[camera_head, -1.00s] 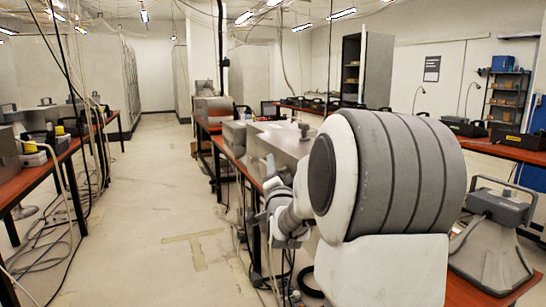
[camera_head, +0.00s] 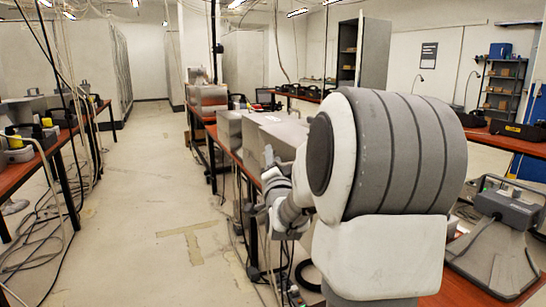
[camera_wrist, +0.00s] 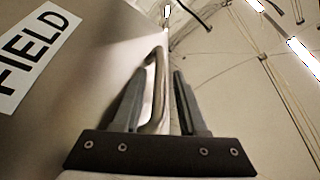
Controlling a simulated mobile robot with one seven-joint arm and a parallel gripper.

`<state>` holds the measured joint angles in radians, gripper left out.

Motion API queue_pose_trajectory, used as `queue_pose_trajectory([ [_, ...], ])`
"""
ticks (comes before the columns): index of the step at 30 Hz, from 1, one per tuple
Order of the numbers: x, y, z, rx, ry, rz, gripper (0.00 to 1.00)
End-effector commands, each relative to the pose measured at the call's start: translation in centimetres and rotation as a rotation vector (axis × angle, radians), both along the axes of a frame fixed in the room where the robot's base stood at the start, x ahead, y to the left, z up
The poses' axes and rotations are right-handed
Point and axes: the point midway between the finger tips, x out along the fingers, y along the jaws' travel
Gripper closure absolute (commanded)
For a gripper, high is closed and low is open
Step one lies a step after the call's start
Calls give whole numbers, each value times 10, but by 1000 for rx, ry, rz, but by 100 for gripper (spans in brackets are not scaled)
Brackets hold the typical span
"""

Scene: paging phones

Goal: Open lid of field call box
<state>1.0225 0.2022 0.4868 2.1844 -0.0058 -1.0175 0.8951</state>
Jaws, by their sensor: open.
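The field call box is a grey metal box. In the wrist view its surface (camera_wrist: 95,75) fills the left side, with a white label reading FIELD (camera_wrist: 38,60). A bent metal bar handle (camera_wrist: 158,85) stands out at its edge. My gripper (camera_wrist: 160,74) is open, with one finger on each side of the handle, which runs between them; I cannot tell whether either finger touches it. In the head view, a grey box (camera_head: 283,137) on the right-hand table may be this box, partly hidden by my arm. My gripper's fingers cannot be made out there.
Another grey box (camera_head: 229,126) stands beside it on the red-brown table. A floor aisle (camera_head: 165,200) is clear to the left, with loose cables (camera_head: 45,235) along the left table. A grey device with a flared base (camera_head: 500,250) stands at the right.

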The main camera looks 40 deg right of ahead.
Motion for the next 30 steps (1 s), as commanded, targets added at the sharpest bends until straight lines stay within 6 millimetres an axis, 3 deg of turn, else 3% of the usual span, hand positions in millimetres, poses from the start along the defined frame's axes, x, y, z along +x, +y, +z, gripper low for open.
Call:
queue_pose_trajectory([
  [8,-1,-2,0,1,-1,-4,54],
  [9,-1,-2,0,1,-1,-4,65],
  [15,-1,-2,1,-1,-3,-4,100],
  [30,-1,-1,2,-3,-4,-3,100],
])
